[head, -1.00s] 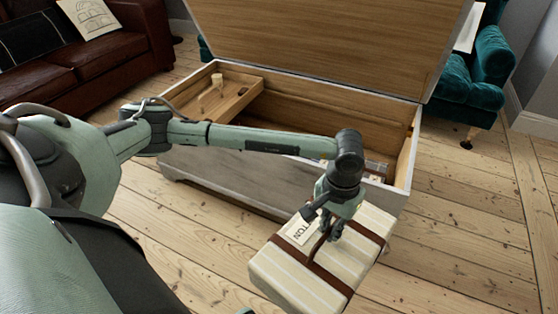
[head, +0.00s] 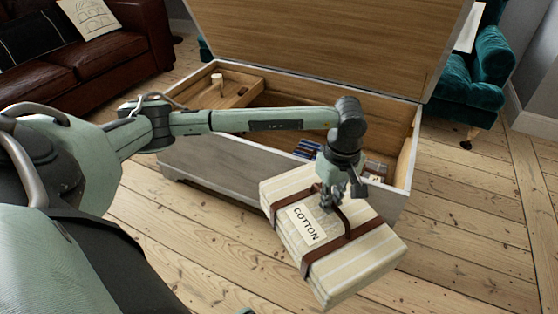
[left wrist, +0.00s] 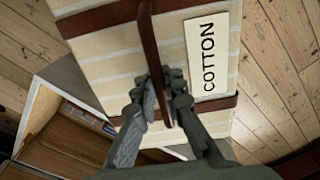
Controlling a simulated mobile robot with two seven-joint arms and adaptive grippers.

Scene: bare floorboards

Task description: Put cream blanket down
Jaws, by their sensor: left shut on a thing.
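The cream blanket (head: 362,262) is a folded, striped bundle with brown straps, a brown handle and a label reading COTTON. My left gripper (head: 328,203) is shut on the blanket's handle and holds the bundle tilted, in front of the open chest. In the left wrist view the blanket (left wrist: 115,65) fills the upper middle, and the fingers of my left gripper (left wrist: 163,82) close around the brown handle. The underside of the blanket is hidden. My right gripper does not show.
An open wooden chest (head: 215,172) with a raised lid stands behind the blanket. It holds an inner tray (head: 240,92) and some small items. A brown leather sofa (head: 80,65) is at the left, a teal armchair (head: 485,75) at the right. The floorboards (head: 470,220) on the right are clear.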

